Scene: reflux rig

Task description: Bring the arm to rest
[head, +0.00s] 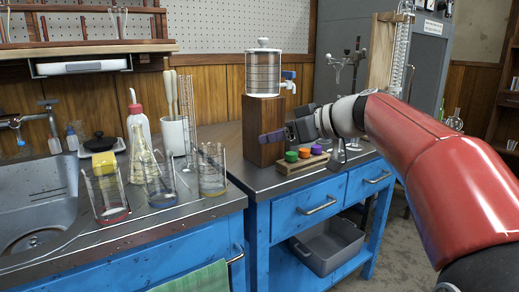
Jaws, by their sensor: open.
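My red arm reaches in from the right in the head view. My gripper (272,137) is at its far end, in front of the brown wooden block (263,115) that carries a clear cylindrical tank with a tap (277,72). The jaws are open and nothing shows between them. The gripper is above the bench top, a little above and left of a small wooden rack (287,166) with green, orange and purple caps. I cannot tell whether the gripper touches the block.
Several glass beakers (212,172) stand on the left counter beside the sink (38,210). A glass column on a wooden stand (400,55) is behind my arm. A grey bin (328,247) sits on the lower shelf. The floor at right is partly clear.

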